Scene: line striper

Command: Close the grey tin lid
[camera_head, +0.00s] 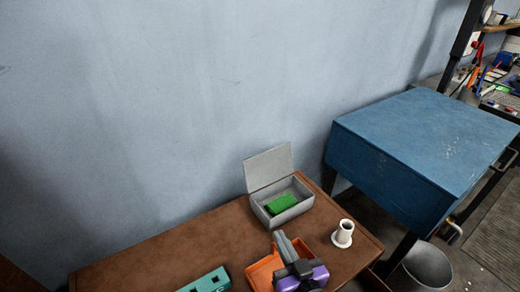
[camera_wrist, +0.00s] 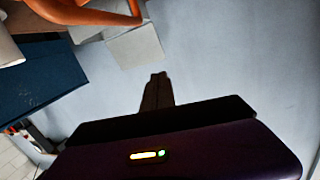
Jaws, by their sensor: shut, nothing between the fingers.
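The grey tin (camera_head: 286,212) stands at the back right of the brown table with its lid (camera_head: 268,167) open and raised, leaning toward the wall. A green block (camera_head: 281,204) lies inside it. The lid also shows in the wrist view (camera_wrist: 137,46), with part of the tin beside it; an orange object partly covers the view there. My gripper (camera_wrist: 158,76) is shut and empty, its dark fingers pointing toward the wall. In the head view, its purple and black body is at the bottom edge, in front of the tin and apart from it.
A white flanged piece (camera_head: 343,235) stands right of the tin. A teal block (camera_head: 207,282) lies at the front. A blue cabinet (camera_head: 420,143) stands to the right.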

